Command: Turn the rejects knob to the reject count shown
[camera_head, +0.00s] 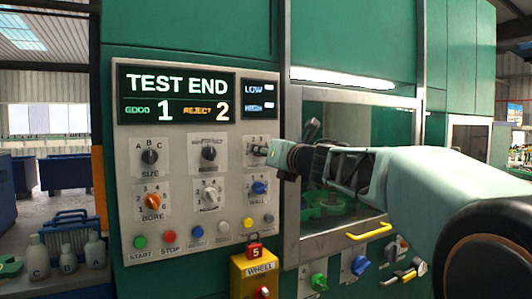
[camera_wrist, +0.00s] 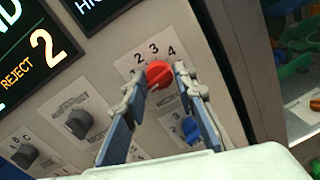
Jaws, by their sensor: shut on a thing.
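The display (camera_head: 175,95) reads TEST END, GOOD 1 and REJECT 2; the REJECT 2 also shows in the wrist view (camera_wrist: 35,60). My gripper (camera_wrist: 157,84) is shut on this red knob, one finger on each side. In the head view my gripper (camera_head: 265,151) reaches the top right knob of the panel and hides most of it. I cannot tell which number the knob points at.
Nearby are a black knob (camera_head: 209,153) to the left and the blue WALL knob (camera_head: 259,187) just below. The size (camera_head: 149,156) and orange bore (camera_head: 153,202) knobs sit farther left. Several buttons line the panel's bottom. A window frame (camera_head: 291,215) stands close on the right.

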